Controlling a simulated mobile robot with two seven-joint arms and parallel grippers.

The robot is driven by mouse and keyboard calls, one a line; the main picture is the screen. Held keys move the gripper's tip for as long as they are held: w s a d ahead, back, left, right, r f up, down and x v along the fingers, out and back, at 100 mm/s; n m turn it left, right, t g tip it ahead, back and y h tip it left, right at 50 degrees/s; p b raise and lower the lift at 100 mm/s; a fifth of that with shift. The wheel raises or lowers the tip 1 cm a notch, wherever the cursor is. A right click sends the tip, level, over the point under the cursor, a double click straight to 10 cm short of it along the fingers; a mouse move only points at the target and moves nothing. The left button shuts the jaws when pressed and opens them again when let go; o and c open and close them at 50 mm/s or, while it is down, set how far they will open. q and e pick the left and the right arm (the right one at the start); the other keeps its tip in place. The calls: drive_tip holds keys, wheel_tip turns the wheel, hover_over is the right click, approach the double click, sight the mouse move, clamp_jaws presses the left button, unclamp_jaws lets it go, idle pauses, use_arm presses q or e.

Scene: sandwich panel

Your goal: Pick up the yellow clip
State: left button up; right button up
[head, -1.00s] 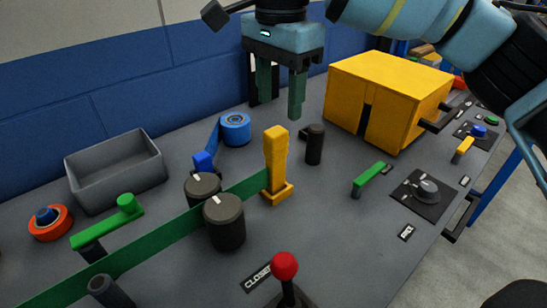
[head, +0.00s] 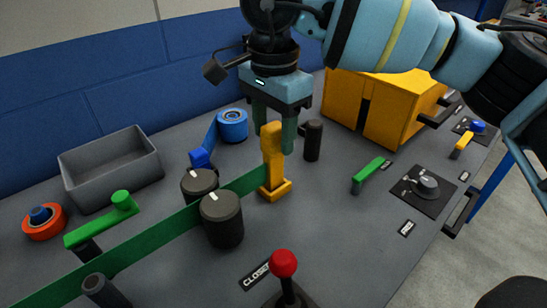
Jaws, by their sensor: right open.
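The yellow clip (head: 272,160) stands upright on the grey panel, at the right end of the green strip (head: 150,241). My right gripper (head: 275,127) is open and points down just behind the clip. Its two green fingers come down on either side of the clip's top in the picture, and the clip hides part of them. I cannot tell whether they touch it; nothing is seen between them apart from the clip in front. My left gripper is out of view.
A dark post (head: 313,141) stands close to the right of the fingers. Two dark knobs (head: 222,219) stand left of the clip. A yellow box (head: 383,108) is behind right, a grey bin (head: 110,172) left, a red-topped lever (head: 284,264) in front.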

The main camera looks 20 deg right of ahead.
drive_tip(key=shift+c, duration=0.4)
clamp_jaws()
drive_tip(key=shift+r, duration=0.1)
drive_tip(key=shift+r, duration=0.45)
drive_tip(key=r, duration=0.2)
drive_tip(key=shift+s+r, duration=0.3)
drive_tip(key=s+a+r, duration=0.1)
drive_tip(key=s+a, duration=0.2)
drive_tip(key=s, duration=1.2)
drive_tip(key=shift+r, duration=0.15)
drive_tip(key=shift+s+r, duration=0.1)
drive_tip(key=shift+r, duration=0.05)
